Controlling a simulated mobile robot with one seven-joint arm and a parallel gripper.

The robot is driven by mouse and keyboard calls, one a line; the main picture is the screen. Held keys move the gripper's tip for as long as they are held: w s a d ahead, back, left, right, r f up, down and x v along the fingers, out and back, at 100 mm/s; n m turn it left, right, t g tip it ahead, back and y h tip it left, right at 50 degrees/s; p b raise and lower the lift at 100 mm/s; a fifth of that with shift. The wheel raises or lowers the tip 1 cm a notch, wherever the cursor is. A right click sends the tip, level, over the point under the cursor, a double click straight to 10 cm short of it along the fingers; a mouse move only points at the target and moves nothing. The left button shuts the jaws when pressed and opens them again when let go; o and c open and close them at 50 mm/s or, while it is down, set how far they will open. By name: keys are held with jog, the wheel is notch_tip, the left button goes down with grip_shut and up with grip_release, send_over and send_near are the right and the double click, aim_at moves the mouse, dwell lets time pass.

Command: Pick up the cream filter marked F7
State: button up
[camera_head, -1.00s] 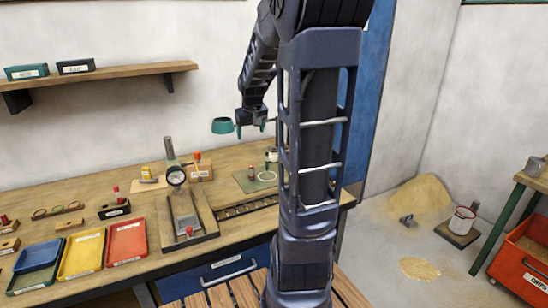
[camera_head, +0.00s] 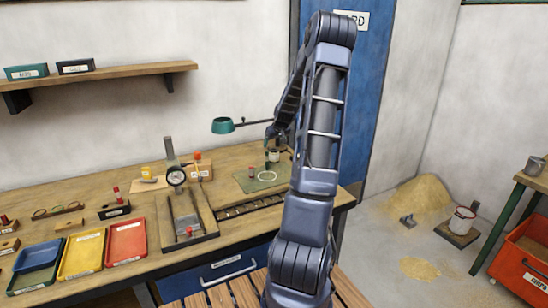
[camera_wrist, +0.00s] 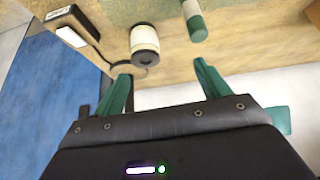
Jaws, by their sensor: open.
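A cream cylinder with dark ends (camera_wrist: 144,40) shows in the wrist view, just beyond and between the tips of my gripper (camera_wrist: 162,70). Its mark is not readable, so I cannot tell whether it is F7. My gripper's two green fingers are spread apart with nothing between them. A green and pale cylinder (camera_wrist: 193,20) is to the right, in line with the right finger. In the head view a small cream object (camera_head: 274,156) is at the back right of the bench, close to my gripper, which is small and partly hidden by my arm.
A green mat (camera_head: 260,185) with a small reddish object (camera_head: 251,172) and a pale ring lies nearby. A teal lamp (camera_head: 222,126) reaches over the bench. A dial gauge stand (camera_head: 176,177) and coloured trays (camera_head: 126,242) are further left.

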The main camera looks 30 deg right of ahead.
aim_at(275, 151)
jog(key=w+d+f, duration=0.1)
jog(key=f, duration=0.1)
jog(key=w+d+f, duration=0.1)
jog(key=f, duration=0.1)
jog(key=w+d+f, duration=0.1)
jog(key=w+f, duration=0.1)
jog(key=shift+w+f, duration=0.1)
jog(key=shift+f, duration=0.3)
jog(key=shift+w+x, duration=0.25)
jog(key=shift+x, duration=2.6)
jog(key=shift+r, duration=0.2)
jog(key=c, duration=1.1)
jog(key=shift+o, duration=0.2)
jog(key=shift+r, duration=0.1)
